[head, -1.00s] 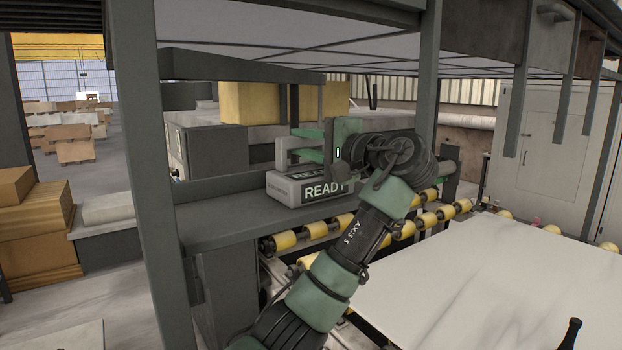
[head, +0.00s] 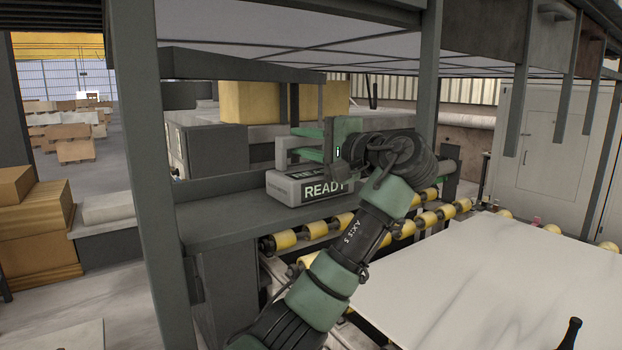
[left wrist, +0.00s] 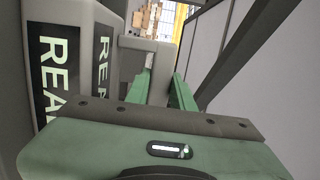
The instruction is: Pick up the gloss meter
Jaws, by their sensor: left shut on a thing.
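The gloss meter, a light grey box (head: 291,190) with dark READY labels and a raised loop handle, sits on the grey shelf (head: 215,229). My left gripper (head: 307,144) has come in from the right and is shut on the handle's top bar, one green finger above the bar and one through the loop. In the left wrist view the gloss meter (left wrist: 87,20) shows at the left with its labels sideways, and its handle runs between the fingers. The gripper body hides part of the handle. My right gripper is not in view.
A grey post (head: 168,180) stands left of the gloss meter, and a frame beam (head: 240,66) runs above it. Yellow rollers (head: 317,229) line the shelf's front. A pale stone slab (head: 500,275) lies at the right. Cardboard boxes (head: 30,220) stand far left.

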